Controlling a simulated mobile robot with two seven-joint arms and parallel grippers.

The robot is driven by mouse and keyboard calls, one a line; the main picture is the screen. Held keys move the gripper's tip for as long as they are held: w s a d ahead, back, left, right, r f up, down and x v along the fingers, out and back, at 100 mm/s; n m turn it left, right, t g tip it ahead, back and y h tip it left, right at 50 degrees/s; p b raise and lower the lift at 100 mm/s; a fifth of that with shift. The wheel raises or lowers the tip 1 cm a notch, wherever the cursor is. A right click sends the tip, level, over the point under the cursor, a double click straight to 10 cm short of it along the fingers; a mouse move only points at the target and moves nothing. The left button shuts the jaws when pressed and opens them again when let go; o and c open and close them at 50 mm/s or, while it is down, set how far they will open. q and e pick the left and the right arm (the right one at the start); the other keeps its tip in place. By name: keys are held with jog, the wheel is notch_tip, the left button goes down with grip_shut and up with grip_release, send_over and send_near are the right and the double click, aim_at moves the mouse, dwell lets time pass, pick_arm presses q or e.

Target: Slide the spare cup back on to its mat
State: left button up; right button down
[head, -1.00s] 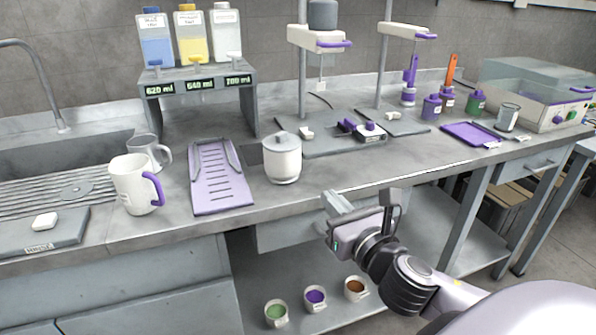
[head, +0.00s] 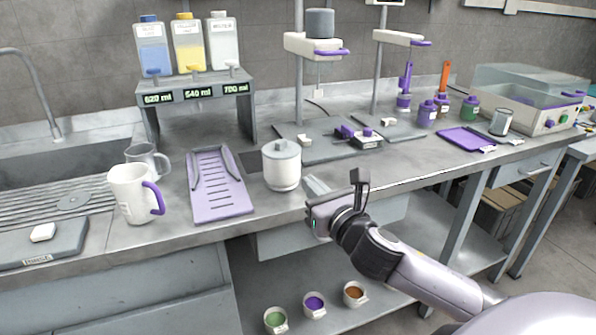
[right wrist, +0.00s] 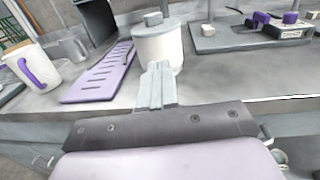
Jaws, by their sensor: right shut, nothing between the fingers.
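The cup I take as the spare cup is a small grey cup (head: 501,122) at the right of the bench in the head view. It stands upright at the right end of a flat purple mat (head: 464,139); I cannot tell whether its base overlaps the mat's edge. My right gripper (head: 314,186) is far to the left of both, at the bench's front edge, just right of a white lidded pot (head: 282,168). Its fingers are together and empty in the right wrist view (right wrist: 157,84), with the pot (right wrist: 158,45) just beyond. My left gripper is out of view.
A purple slotted tray (head: 219,188) and a white mug (head: 131,194) stand left of the pot. Purple and green jars (head: 427,113) and a clear-lidded machine (head: 530,95) stand near the cup. The front strip of bench between pot and mat is clear.

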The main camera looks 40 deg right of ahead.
aim_at(291, 166)
jog(key=w, duration=0.4)
jog(key=w+d, duration=0.1)
jog(key=w, duration=0.1)
jog(key=shift+w, duration=0.2)
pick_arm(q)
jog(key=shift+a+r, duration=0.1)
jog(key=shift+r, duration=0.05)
